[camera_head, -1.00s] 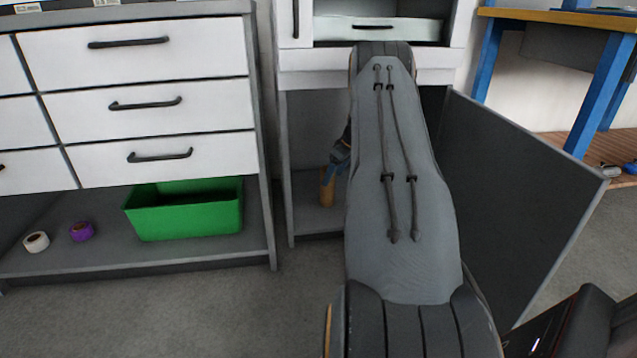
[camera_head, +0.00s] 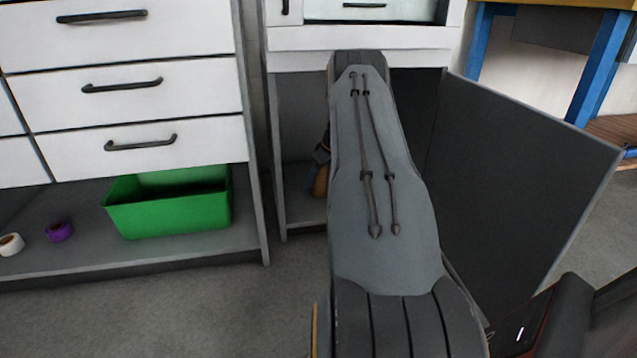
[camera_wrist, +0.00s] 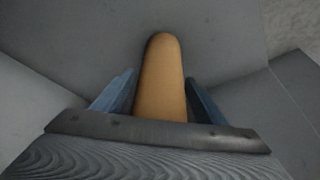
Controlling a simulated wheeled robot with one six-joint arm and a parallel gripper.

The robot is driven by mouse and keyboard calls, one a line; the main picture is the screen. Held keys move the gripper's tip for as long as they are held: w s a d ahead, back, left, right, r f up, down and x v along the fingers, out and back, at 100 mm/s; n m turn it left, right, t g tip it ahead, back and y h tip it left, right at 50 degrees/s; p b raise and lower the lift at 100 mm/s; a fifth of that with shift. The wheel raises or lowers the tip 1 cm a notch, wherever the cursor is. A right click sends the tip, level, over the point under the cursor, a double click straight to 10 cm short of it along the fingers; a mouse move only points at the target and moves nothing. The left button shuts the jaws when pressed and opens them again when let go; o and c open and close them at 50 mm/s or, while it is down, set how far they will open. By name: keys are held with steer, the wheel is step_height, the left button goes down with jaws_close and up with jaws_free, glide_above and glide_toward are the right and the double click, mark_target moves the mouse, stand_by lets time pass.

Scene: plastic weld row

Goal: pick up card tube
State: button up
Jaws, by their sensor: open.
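The card tube (camera_wrist: 162,75) is a plain tan-brown cylinder. In the wrist view it lies between the two blue fingers of my gripper (camera_wrist: 162,97), with a narrow gap visible on each side. The gripper is open around it. In the head view the tube (camera_head: 320,182) stands on the floor of the open cabinet, partly hidden by my arm. The gripper itself is mostly hidden behind my arm there.
The cabinet's dark door (camera_head: 520,180) stands open to the right of my arm. A grey side panel bounds the left. A green bin (camera_head: 170,212), a purple tape roll (camera_head: 59,231) and a white roll (camera_head: 11,244) sit on the low shelf at left.

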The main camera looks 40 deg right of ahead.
steer(key=c, duration=1.1)
steer(key=shift+c, duration=0.2)
steer(key=shift+r, duration=0.1)
